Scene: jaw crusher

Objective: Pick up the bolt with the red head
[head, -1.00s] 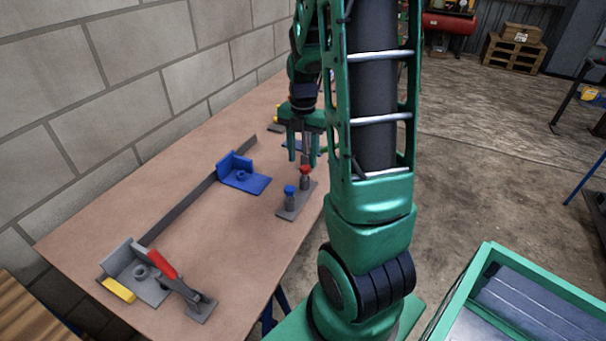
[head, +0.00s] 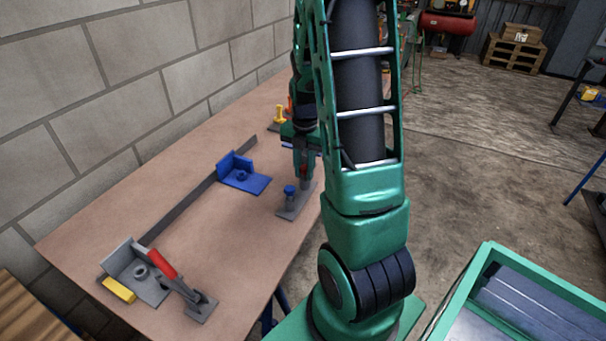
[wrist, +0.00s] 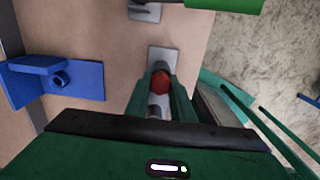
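The bolt with the red head (head: 304,170) stands upright on a small grey plate (head: 288,212) on the table. Its red head (wrist: 160,81) shows between my gripper's fingers in the wrist view. My gripper (head: 303,168) points down over this bolt, with a finger on either side of the head. The head nearly fills the gap, and I cannot tell whether the fingers touch it. The gripper hides much of the bolt in the head view.
A blue bracket (head: 241,176) lies left of the plate, beside a long grey bar (head: 190,204). A grey clamp fixture with a red handle (head: 161,263) sits at the table's near end. A yellow peg (head: 279,113) stands farther back. A block wall borders the table on the left.

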